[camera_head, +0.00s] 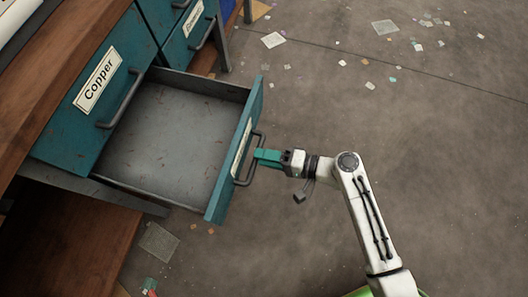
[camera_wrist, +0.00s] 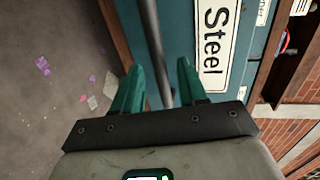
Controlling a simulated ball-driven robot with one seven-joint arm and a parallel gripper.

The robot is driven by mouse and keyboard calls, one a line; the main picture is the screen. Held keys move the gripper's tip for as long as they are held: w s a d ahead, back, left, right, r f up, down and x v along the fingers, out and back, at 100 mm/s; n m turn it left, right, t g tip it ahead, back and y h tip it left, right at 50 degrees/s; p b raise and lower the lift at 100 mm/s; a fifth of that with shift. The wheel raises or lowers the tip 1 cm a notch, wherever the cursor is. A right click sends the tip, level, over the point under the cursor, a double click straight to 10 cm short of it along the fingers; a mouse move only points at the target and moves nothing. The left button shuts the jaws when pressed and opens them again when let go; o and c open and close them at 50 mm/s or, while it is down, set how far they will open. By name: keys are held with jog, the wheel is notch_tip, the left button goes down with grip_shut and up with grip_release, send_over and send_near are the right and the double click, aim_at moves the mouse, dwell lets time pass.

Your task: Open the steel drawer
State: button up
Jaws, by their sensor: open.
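The steel drawer (camera_head: 232,158) is pulled well out of the cabinet in the head view, and its grey inside is empty. Its teal front shows a white label reading "Steel" (camera_wrist: 216,45) in the wrist view. The drawer's dark bar handle (camera_wrist: 152,45) runs between the green fingers of my gripper (camera_wrist: 158,88). In the head view my gripper (camera_head: 266,157) is at the handle from the right. The jaws are open, with gaps seen beside the bar. Whether a finger touches the bar cannot be told.
The Copper drawer (camera_head: 97,83) is shut, left of the open drawer. Another teal drawer (camera_head: 190,30) stands beyond it. A wooden worktop (camera_head: 55,55) runs along the left. The floor (camera_head: 410,140) to the right is free apart from flat scraps.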

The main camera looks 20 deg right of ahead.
jog(key=p+v, duration=0.1)
jog(key=v, duration=0.9)
jog(key=shift+p, duration=0.3)
jog(key=shift+s+f, duration=0.1)
jog(key=s+f+n+g+h, duration=0.3)
jog(key=s+n+g+h, duration=0.1)
jog(key=s+n+g, duration=0.15)
jog(key=s+d+r+n+g+h, duration=0.2)
jog(key=s+d+r+g+h, duration=0.15)
jog(key=d+r+h, duration=0.35)
notch_tip(320, 180, up, 22)
jog(key=s+d+h+p, duration=0.1)
jog(key=d+p, duration=0.1)
jog(key=p, duration=2.1)
jog(key=shift+s+r, duration=0.1)
